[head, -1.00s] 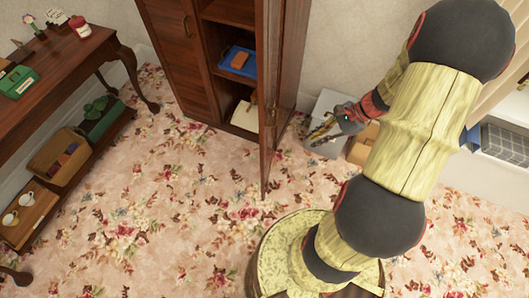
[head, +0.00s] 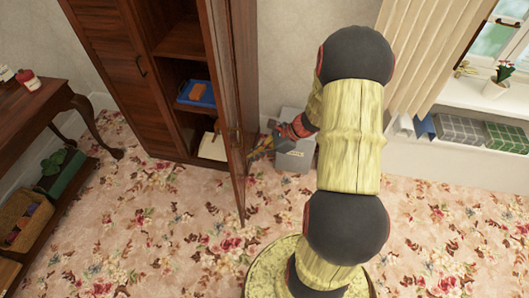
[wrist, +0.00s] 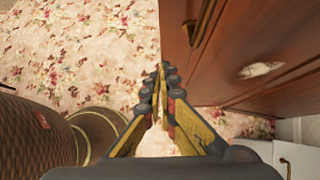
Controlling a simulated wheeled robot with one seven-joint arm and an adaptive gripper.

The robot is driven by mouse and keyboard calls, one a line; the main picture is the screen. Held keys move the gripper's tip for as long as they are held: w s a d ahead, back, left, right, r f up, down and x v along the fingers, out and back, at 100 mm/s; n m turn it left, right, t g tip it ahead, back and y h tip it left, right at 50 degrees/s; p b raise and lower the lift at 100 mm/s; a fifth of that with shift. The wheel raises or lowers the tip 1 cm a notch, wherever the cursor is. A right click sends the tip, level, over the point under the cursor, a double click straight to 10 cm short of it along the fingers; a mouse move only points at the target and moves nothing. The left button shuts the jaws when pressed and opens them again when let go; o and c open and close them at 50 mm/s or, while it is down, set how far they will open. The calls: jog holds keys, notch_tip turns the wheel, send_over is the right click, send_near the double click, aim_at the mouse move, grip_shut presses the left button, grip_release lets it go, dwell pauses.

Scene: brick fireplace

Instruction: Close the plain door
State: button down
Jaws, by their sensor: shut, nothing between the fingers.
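The plain door (head: 226,95) is the dark brown door on the right of the wooden wardrobe. It stands wide open, seen nearly edge-on in the head view. In the wrist view its face (wrist: 245,45) fills the upper right, with a handle (wrist: 204,22) and a pale patch. My gripper (head: 254,152) is just right of the door, low by its outer side. In the wrist view my gripper (wrist: 161,70) has its fingertips together and empty, beside the door's lower edge. Whether they touch the door I cannot tell.
The wardrobe's shelves hold a blue tray (head: 195,94) and a pale item (head: 213,147). A grey box (head: 294,158) stands behind my gripper. A wooden table (head: 40,100) is at left, a window bench (head: 440,165) at right. The flowered carpet before the wardrobe is clear.

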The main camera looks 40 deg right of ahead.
jog(key=w+a, duration=0.1)
jog(key=a, duration=0.1)
jog(key=w+a+f+b, duration=0.1)
jog(key=w, duration=0.1)
jog(key=shift+a, duration=0.4)
jog(key=shift+w+a, duration=0.1)
jog(key=shift+w, duration=0.05)
